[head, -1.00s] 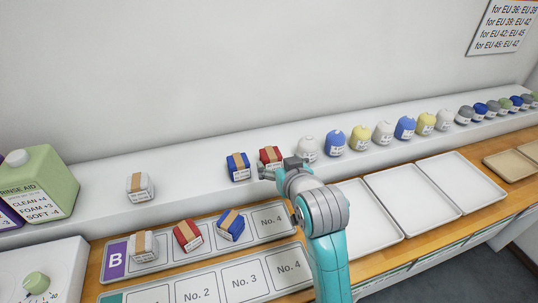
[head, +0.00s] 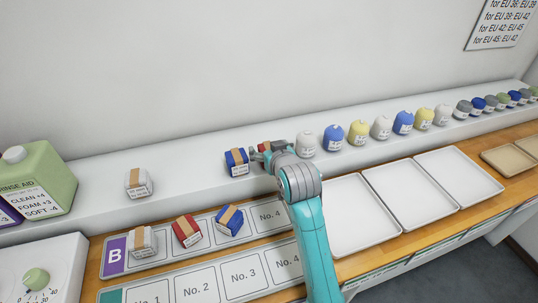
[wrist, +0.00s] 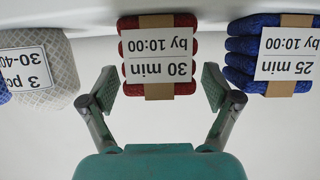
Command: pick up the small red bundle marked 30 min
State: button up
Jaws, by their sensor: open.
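The small red bundle (wrist: 159,88) has a brown band and a label reading "30 min by 10:00", upside down in the wrist view. In the head view it stands on the white ledge, mostly hidden behind my gripper (head: 262,151). In the wrist view my gripper (wrist: 160,88) is open, with one finger on each side of the bundle's near part. Gaps show between both fingers and the bundle. A second red bundle (head: 187,231) lies on the upper numbered tray in the head view; its label is too small to read.
A blue bundle (wrist: 272,55) marked 25 min stands close beside the red one, near one finger; it also shows in the head view (head: 237,162). A white knitted item (wrist: 42,70) stands on the other side. Empty white trays (head: 408,194) lie to the right.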

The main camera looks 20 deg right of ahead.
jog(key=c, duration=1.3)
jog(key=shift+o, duration=0.2)
